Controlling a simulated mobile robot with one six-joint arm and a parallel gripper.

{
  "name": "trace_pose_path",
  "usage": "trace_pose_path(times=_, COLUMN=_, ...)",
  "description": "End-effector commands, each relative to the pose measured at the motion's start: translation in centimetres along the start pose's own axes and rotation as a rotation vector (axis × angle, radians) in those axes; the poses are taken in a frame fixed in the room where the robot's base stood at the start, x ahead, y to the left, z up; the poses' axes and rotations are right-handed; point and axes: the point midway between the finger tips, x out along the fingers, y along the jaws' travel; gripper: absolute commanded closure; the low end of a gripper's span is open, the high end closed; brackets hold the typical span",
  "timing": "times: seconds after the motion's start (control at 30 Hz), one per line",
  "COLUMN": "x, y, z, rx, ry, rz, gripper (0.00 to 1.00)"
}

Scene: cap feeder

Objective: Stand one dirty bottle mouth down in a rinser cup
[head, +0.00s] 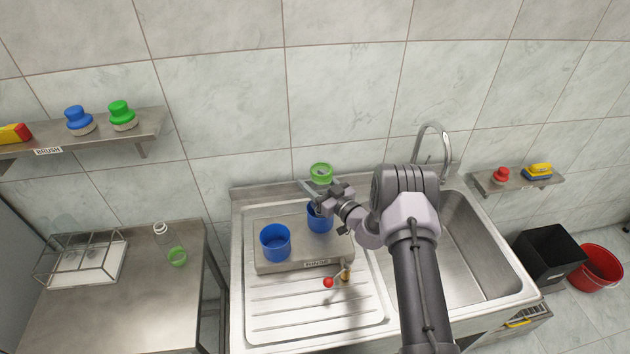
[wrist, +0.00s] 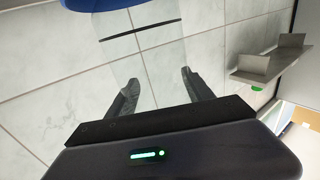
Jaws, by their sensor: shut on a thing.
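My gripper (head: 322,192) is shut on a clear bottle with a green end (head: 320,172), held with that end up, above or at the right blue rinser cup (head: 319,219). Blue at the top edge of that view seems to be the cup. Whether the bottle's mouth is inside the cup is hidden. The left rinser cup (head: 275,243) looks empty. Another clear bottle (head: 168,243), with green at its base, stands on the left table.
The cups sit on the steel rinser plate (head: 290,262), with a red-knobbed lever (head: 328,282) in front. A wire rack (head: 85,265) stands on the left table. A brush shelf (head: 90,135) is at upper left.

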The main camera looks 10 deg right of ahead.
Motion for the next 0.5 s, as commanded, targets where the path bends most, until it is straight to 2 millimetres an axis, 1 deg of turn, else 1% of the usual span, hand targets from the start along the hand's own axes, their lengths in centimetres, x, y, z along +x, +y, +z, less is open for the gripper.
trace_pose_path(times=0.03, x=0.0, y=0.0, z=2.4, rx=0.0, ry=-0.001, rz=0.0, gripper=0.78)
trace_pose_path(times=0.1, x=0.0, y=0.0, z=3.6, rx=0.0, ry=0.0, rz=0.0, gripper=0.78)
trace_pose_path(times=0.17, x=0.0, y=0.0, z=3.9, rx=-0.001, ry=0.0, rz=0.0, gripper=0.78)
trace_pose_path(times=0.33, x=0.0, y=0.0, z=3.5, rx=-0.001, ry=0.001, rz=0.0, gripper=0.78)
trace_pose_path(times=0.5, x=0.0, y=0.0, z=3.6, rx=-0.001, ry=0.0, rz=0.0, gripper=0.78)
